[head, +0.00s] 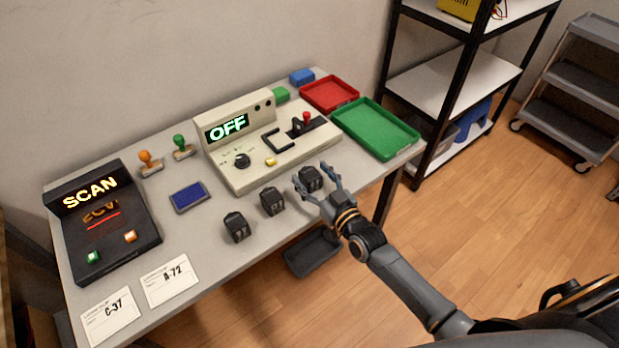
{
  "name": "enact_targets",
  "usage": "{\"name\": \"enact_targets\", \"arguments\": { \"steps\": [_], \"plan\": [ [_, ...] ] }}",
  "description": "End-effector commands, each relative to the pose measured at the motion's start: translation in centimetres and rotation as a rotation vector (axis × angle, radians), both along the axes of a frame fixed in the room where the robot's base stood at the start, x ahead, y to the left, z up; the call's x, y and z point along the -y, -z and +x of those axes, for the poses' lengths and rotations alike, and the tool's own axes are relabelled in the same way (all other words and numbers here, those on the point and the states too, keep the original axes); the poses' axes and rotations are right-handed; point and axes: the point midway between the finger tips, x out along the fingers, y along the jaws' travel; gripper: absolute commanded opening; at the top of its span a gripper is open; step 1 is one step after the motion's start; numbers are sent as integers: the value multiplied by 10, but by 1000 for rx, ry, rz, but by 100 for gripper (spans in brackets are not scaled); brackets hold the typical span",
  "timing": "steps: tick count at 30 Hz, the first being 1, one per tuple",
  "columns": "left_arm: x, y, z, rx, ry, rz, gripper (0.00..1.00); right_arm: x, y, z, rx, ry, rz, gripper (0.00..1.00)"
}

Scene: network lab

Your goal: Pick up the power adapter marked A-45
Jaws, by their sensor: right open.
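Three small black power adapters stand in a row along the front of the grey table (205,262): a left one (237,227), a middle one (272,201) and a right one (311,178). I cannot read any A-45 marking on them from here. My right gripper (316,181) is open, with its fingers on either side of the right adapter in the picture. I cannot tell whether they touch it. My left gripper is not in view.
A console reading OFF (270,140) stands behind the adapters, a SCAN device (100,220) at the left. Cards C-37 (110,313) and A-72 (170,280) lie at front left. Green tray (376,128) and red tray (329,94) sit at the right. A dark bin (313,253) is below the edge.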

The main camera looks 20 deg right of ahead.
Motion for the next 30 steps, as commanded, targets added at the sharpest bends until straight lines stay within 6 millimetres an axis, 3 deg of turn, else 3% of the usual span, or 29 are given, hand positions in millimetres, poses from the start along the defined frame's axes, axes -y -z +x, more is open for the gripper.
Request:
{"name": "enact_targets", "arguments": {
  "steps": [3, 12, 13, 23, 30],
  "plan": [
    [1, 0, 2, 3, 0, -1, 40, 0, 0, 0, 0, 0, 0, 68],
    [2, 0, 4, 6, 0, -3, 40, 0, 0, -1, 0, 0, 0, 7],
    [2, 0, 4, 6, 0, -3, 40, 0, -1, 0, 2, 0, 1, 4],
    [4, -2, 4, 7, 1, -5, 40, 0, -6, 0, 3, 0, 2, 4],
    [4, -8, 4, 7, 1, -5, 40, 3, -39, -4, 4, 2, 3, 4]
  ]
}}
